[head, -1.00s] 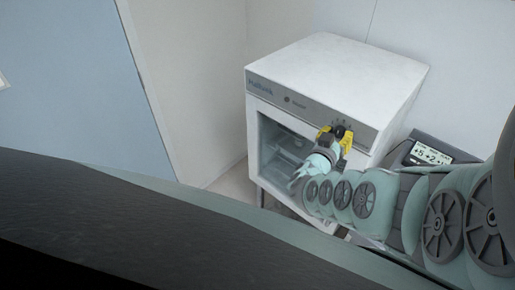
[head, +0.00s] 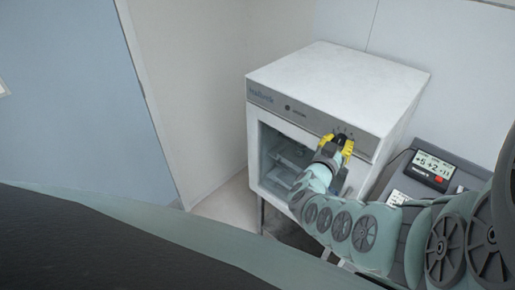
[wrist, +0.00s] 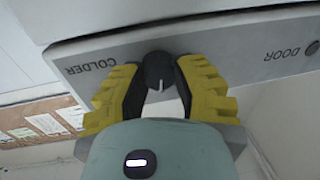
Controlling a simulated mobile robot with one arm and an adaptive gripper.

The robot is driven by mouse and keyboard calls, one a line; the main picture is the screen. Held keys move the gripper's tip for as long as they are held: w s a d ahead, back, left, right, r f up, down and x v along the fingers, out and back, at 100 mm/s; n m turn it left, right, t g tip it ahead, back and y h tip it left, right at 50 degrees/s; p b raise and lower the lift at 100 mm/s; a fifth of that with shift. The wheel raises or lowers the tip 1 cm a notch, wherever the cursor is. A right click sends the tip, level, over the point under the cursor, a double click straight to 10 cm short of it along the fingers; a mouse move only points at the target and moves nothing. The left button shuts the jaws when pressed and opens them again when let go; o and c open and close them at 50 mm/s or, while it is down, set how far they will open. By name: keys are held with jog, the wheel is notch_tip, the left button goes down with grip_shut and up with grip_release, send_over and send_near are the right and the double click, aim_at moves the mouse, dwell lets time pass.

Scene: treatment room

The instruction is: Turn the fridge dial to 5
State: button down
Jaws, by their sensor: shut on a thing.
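The small white fridge (head: 335,85) stands against the wall with a grey control strip along its top front edge. Its black round dial (wrist: 158,66) has a white pointer mark, which points down and slightly right in the wrist view. The dial also shows in the head view (head: 345,136), with small scale marks above it that are too small to read. My gripper (wrist: 157,76) has its yellow-padded fingers on both sides of the dial, shut on it. It also shows in the head view (head: 339,146). "COLDER" is printed beside the dial, upside down in the wrist view.
The fridge has a glass door (head: 280,155) below the strip. A grey unit with a number display (head: 433,168) stands right of the fridge, close to my arm. A blue panel (head: 70,95) is at the left. Some floor is clear left of the fridge.

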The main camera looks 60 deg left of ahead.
jog(key=m+b, duration=0.4)
jog(key=b, duration=0.1)
jog(key=m+t+h+b, duration=0.1)
jog(key=m+b, duration=0.3)
jog(key=b, duration=0.2)
jog(key=m+b, duration=0.5)
jog(key=shift+f+t+b, duration=0.3)
jog(key=shift+f+t, duration=0.1)
jog(key=shift+m, duration=0.3)
jog(key=shift+r, duration=0.1)
jog(key=c, duration=0.6)
grip_release()
jog(key=shift+r, duration=0.15)
